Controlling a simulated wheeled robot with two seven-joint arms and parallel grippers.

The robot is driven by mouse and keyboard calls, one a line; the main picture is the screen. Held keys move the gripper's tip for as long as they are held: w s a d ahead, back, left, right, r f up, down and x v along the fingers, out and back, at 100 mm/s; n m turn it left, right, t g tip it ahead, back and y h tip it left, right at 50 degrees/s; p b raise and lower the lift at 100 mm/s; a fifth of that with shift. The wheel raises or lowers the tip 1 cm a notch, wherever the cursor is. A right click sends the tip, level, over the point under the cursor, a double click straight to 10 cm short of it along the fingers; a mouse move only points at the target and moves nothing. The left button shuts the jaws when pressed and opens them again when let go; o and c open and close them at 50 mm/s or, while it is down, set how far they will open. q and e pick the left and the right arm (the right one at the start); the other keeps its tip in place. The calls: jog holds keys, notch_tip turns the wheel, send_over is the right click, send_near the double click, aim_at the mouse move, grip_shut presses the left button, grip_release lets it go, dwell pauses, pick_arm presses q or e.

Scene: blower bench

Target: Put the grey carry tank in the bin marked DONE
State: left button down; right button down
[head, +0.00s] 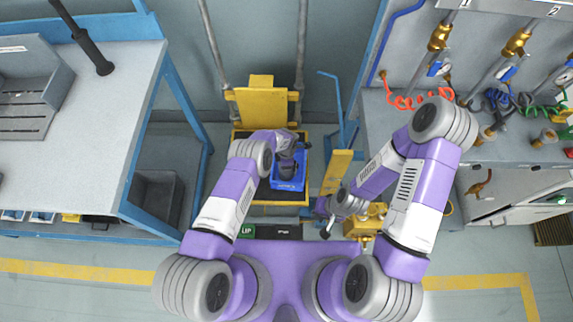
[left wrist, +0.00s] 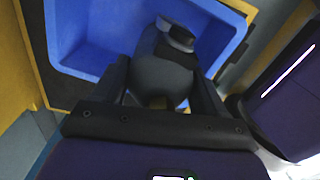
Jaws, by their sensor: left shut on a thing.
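The grey carry tank (left wrist: 160,78) is between the fingers of my left gripper (left wrist: 163,90), which is shut on it. It has a darker cap or handle on top. In the left wrist view it shows over the opening of a blue bin (left wrist: 85,55); whether it touches the bin floor I cannot tell. In the head view the blue bin (head: 288,185) stands on a yellow-framed stand, partly covered by my left arm. Its marking is too small to read. My right gripper (head: 325,218) is open and empty, to the right of and nearer than the bin.
A yellow stand (head: 262,108) with a raised back holds the bin. Yellow and brass fittings (head: 367,222) are close to my right gripper. A workbench (head: 90,130) is on the left; a bench with valves and coiled hoses (head: 410,102) is on the right.

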pick_arm(q)
jog(key=shift+r, duration=0.15)
jog(key=shift+c, duration=0.3)
grip_release()
jog(key=shift+f, duration=0.2)
jog(key=shift+r, duration=0.25)
notch_tip(320, 180, up, 12)
jog(key=p, duration=0.5)
jog(key=shift+f, duration=0.2)
jog(key=s+a+r+m+h, duration=0.1)
jog(key=s+a+r+m, duration=0.2)
jog(key=s+m, duration=0.2)
jog(key=s+a+r+m+h, duration=0.1)
jog(key=s+m, duration=0.5)
jog(key=s, duration=0.6)
jog(key=s+a+r+m+h, duration=0.2)
jog(key=s+a+r+m, duration=0.2)
jog(key=s, duration=0.5)
jog(key=shift+a+r+m+t, duration=0.3)
jog(key=shift+r+m, duration=0.5)
jog(key=shift+m, duration=0.2)
